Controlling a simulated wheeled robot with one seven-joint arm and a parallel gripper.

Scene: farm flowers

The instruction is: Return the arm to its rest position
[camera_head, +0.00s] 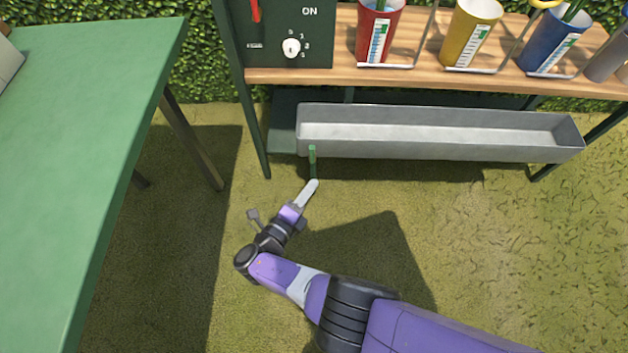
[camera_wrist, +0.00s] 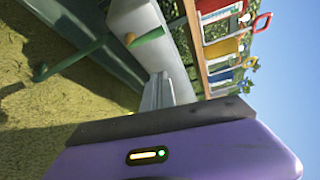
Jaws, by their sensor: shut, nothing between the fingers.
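My arm (camera_head: 340,308) reaches from the bottom right toward the middle left, over the grass. My gripper (camera_head: 312,185) is at its far end, pointing up and right toward the grey trough (camera_head: 440,148). Its pale fingers are together with nothing between them. It appears just in front of the trough's left end, near a thin green upright piece (camera_head: 312,162); I cannot tell whether they touch. In the wrist view my purple gripper housing fills the bottom, and a green rod (camera_wrist: 75,60) shows at the upper left.
A wooden shelf (camera_head: 345,72) above the trough carries a red cup (camera_head: 365,25), a yellow cup (camera_head: 465,30) and a blue cup (camera_head: 555,35). A dark control panel (camera_head: 275,30) stands left of them. A green table (camera_head: 85,130) is at left. Grass at right is clear.

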